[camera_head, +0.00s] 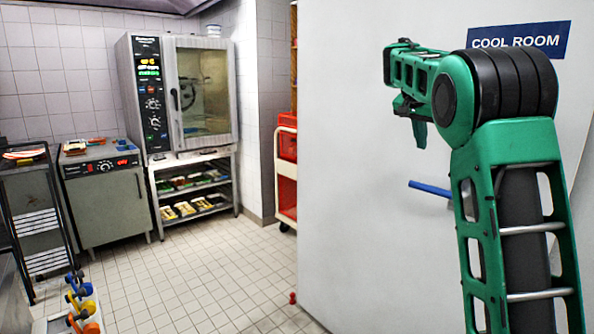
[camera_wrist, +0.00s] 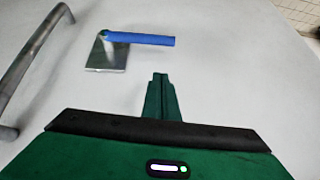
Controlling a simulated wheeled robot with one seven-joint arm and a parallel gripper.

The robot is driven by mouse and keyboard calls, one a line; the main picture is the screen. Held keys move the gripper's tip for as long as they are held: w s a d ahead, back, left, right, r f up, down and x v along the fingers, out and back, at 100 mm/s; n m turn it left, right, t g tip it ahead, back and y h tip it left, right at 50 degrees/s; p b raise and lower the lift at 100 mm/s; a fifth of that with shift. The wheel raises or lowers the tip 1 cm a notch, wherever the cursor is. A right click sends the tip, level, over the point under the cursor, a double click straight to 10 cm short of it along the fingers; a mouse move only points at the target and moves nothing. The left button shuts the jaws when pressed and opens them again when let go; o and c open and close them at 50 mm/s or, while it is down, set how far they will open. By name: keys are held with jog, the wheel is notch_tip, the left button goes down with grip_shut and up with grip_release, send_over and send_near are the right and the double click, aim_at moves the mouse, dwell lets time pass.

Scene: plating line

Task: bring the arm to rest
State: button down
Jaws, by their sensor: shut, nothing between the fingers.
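My green arm rises on the right of the head view, bent at its black joint, with its end turned left in front of a white door (camera_head: 350,170). My gripper (camera_wrist: 160,82) shows in the wrist view with its green fingers together and nothing between them. In the head view a green finger (camera_head: 420,134) points down. The gripper appears apart from the door's blue lever handle (camera_wrist: 140,39), which sits on a metal plate. That handle also shows in the head view (camera_head: 430,188), partly hidden by my arm.
A blue "COOL ROOM" sign (camera_head: 519,39) is behind my arm. A grey bar (camera_wrist: 33,62) is at the wrist view's left. An oven (camera_head: 180,90) on a rack, a grey cabinet (camera_head: 107,200) and a dark trolley (camera_head: 38,220) stand left. The tiled floor (camera_head: 200,270) between is mostly clear.

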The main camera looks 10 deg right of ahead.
jog(key=s+a+f+n+g+y, duration=0.15)
jog(key=s+f, duration=0.35)
jog(key=s, duration=0.6)
jog(key=s+a+f+n+g+y, duration=0.1)
jog(key=s+a+f, duration=0.1)
jog(key=s+f, duration=0.65)
jog(key=s+a+f+n+y, duration=0.1)
jog(key=s+a+f, duration=0.3)
jog(key=s, duration=0.5)
jog(key=s+a+f+n+g+y, duration=0.1)
jog(key=s+a+f, duration=0.3)
jog(key=s, duration=0.4)
jog(key=s+a+f+n+y, duration=0.1)
jog(key=s+a+f+n, duration=0.1)
jog(key=s+a+f, duration=0.3)
jog(key=s, duration=0.4)
jog(key=shift+s+a, duration=0.2)
jog(key=shift+s, duration=0.1)
